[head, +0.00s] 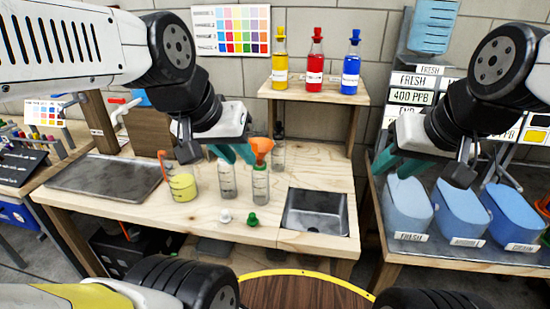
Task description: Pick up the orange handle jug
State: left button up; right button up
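The jug (183,188) stands upright on the wooden bench, left of its middle. It is clear, holds yellow liquid, and has an orange handle (164,158) on its left side. My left gripper (234,153) is to the right of the jug and appears higher, near the tops of two clear bottles. Its two teal fingers are apart, and I see nothing held between them.
A clear bottle (228,182) and a bottle with an orange funnel (261,150) stand right of the jug. White (225,217) and green (252,219) caps lie in front. A metal tray (100,178) is left, a sink (314,214) right. Coloured bottles (315,65) stand on a shelf.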

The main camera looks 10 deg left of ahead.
aim_at(181, 180)
jog(key=u, duration=1.25)
jog(key=i+j+u, duration=0.15)
jog(key=i+u, duration=0.25)
jog(key=i, duration=0.25)
